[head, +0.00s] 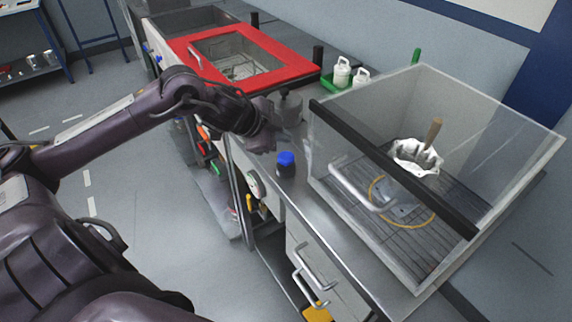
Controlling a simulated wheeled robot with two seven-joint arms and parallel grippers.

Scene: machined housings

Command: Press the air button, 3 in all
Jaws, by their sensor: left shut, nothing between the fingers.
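The air button looks to be the blue round cap (286,158) on a short dark body, on the steel counter's front strip, left of the clear box. My left gripper (300,142) is shut and empty. It is just above and to the right of the blue button in the picture. A gap to the button seems to show, but I cannot tell its depth. My right gripper is out of view.
A clear box (480,125) with a black front bar and handle stands right of the button, holding a white bowl (418,157) with a wooden handle. A red-framed lid (290,62) lies behind my left arm. White bottles (342,72) stand in a green tray.

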